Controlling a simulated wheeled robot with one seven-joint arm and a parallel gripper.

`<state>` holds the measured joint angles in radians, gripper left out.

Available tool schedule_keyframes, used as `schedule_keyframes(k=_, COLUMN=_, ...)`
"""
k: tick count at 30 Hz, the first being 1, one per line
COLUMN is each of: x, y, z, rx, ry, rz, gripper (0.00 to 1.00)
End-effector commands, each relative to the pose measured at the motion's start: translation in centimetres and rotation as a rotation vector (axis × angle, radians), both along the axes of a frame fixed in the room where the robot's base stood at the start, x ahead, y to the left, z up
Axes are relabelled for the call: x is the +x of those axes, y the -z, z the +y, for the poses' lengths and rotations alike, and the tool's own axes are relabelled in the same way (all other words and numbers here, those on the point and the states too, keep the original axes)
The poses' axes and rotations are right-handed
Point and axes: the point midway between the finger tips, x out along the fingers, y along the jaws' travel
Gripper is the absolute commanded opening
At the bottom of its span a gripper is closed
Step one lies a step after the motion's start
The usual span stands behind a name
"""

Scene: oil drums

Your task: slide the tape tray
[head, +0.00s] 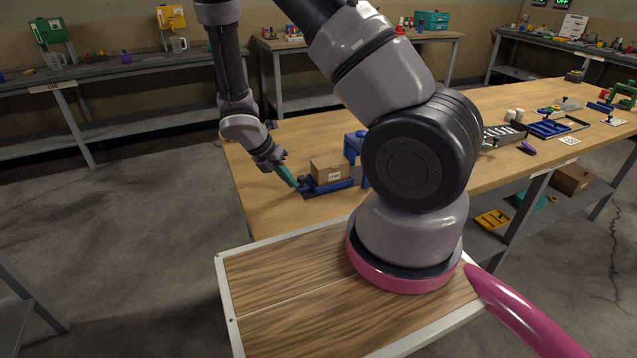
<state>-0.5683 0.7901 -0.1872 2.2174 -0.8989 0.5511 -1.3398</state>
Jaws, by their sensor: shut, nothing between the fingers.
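A blue tray (335,186), which looks like the tape tray, lies on the wooden bench near its left end. A small brown carton (327,169) with a white label sits on it. A taller blue part (355,147) stands at the right, partly hidden behind my arm. My gripper (297,183) has teal fingers, shut and empty. It reaches down from the upper left, with its tips at the left end of the tray. I cannot tell whether they touch the tray.
The wooden bench (262,205) is clear to the left of the tray. Farther right are a dark slotted tray (503,134) and a blue tray with parts (556,125). My arm hides the middle of the bench. A shelf below holds a yellow bin (492,220).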

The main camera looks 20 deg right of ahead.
Motion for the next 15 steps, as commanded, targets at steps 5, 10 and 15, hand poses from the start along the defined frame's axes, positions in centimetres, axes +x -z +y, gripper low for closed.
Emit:
schedule_keyframes(k=5, x=0.0, y=0.0, z=-0.7, rx=-0.001, ry=0.000, rz=0.001, gripper=0.00)
schedule_keyframes(k=10, x=0.0, y=0.0, z=-1.3, rx=0.000, ry=0.000, rz=0.000, gripper=0.00)
schedule_keyframes(k=15, x=0.0, y=0.0, z=-1.9, rx=0.000, ry=0.001, rz=0.000, gripper=0.00)
